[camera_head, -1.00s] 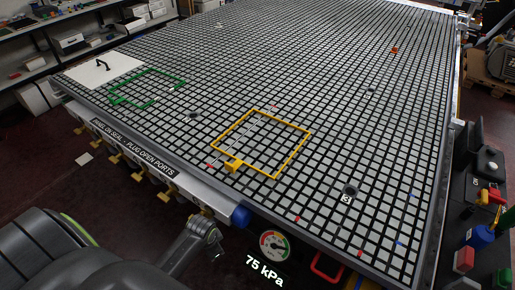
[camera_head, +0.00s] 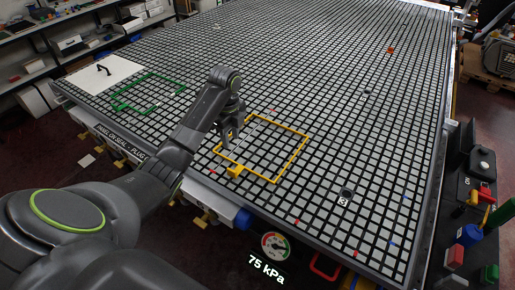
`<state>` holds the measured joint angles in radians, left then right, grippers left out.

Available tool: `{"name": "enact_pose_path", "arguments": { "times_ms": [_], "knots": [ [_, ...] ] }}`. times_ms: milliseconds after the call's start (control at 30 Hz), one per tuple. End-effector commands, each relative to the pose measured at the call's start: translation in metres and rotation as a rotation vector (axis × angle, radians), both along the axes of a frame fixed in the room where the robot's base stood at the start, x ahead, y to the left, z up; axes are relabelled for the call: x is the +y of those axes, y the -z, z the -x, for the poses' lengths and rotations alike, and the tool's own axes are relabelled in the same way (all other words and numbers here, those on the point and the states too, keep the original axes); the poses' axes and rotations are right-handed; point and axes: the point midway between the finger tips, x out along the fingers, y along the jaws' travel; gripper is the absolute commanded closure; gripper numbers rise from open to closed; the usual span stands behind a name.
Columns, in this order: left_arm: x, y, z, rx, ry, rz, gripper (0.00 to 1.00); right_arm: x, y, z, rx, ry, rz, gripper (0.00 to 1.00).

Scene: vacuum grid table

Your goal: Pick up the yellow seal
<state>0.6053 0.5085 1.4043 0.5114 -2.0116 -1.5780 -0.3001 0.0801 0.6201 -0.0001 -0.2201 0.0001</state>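The yellow seal (camera_head: 290,162) is a thin square frame with a small yellow block at its near left corner (camera_head: 234,171). It lies flat on the grid table (camera_head: 330,100). My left gripper (camera_head: 228,142) points down over the seal's left side, its fingers apart with nothing seen between them. Whether the fingertips touch the seal or the table cannot be told. The gripper and arm hide part of the seal's left edge. My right gripper is not in view.
A round port (camera_head: 346,194) is right of the seal. A gauge (camera_head: 274,245) reading 75 kPa sits at the front edge. Tools and bins stand at the right.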

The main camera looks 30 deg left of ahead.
Motion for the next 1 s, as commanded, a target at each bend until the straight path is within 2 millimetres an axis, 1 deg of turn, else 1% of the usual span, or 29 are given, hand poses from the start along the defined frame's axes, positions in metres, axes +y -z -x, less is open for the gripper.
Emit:
{"name": "enact_pose_path", "arguments": {
  "times_ms": [200,1000],
  "knots": [
    [0.0,0.021,0.0,0.001,0.001,0.001,0.65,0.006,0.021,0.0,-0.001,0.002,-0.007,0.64],
    [0.0,0.111,0.0,0.0,-0.001,0.0,0.65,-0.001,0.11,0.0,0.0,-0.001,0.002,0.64]
  ]
}}
